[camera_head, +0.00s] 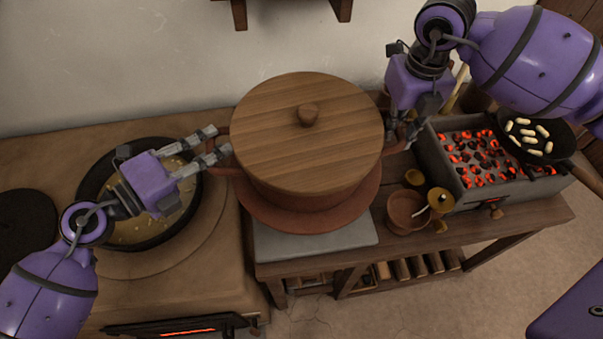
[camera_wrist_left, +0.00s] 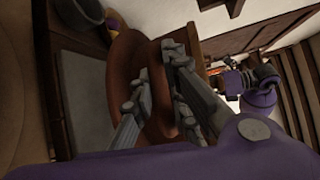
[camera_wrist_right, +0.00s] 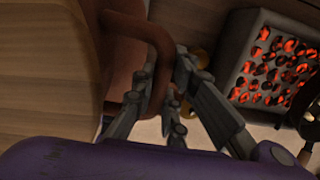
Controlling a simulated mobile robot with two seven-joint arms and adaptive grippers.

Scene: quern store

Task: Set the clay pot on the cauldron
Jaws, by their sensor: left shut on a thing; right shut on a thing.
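The clay pot (camera_head: 312,210) is a big reddish-brown vessel with a wide flange and a knobbed wooden lid (camera_head: 275,115). It is upright over a grey slab; I cannot tell whether it touches it. My left gripper (camera_head: 219,141) is shut on its left handle, also seen in the left wrist view (camera_wrist_left: 160,75). My right gripper (camera_head: 402,135) is shut on its right handle (camera_wrist_right: 158,40), partly hidden by the pot in the head view. The cauldron (camera_head: 96,180), a wide black vessel with yellowish contents, sits in the clay stove at left, partly under my left gripper.
The grey slab (camera_head: 330,238) lies on a wooden table. Right of the pot are brown bowls (camera_head: 405,212) and a brazier of glowing coals (camera_head: 452,185) with a black pan (camera_head: 555,150). A dark round lid or plate (camera_head: 25,220) lies at far left.

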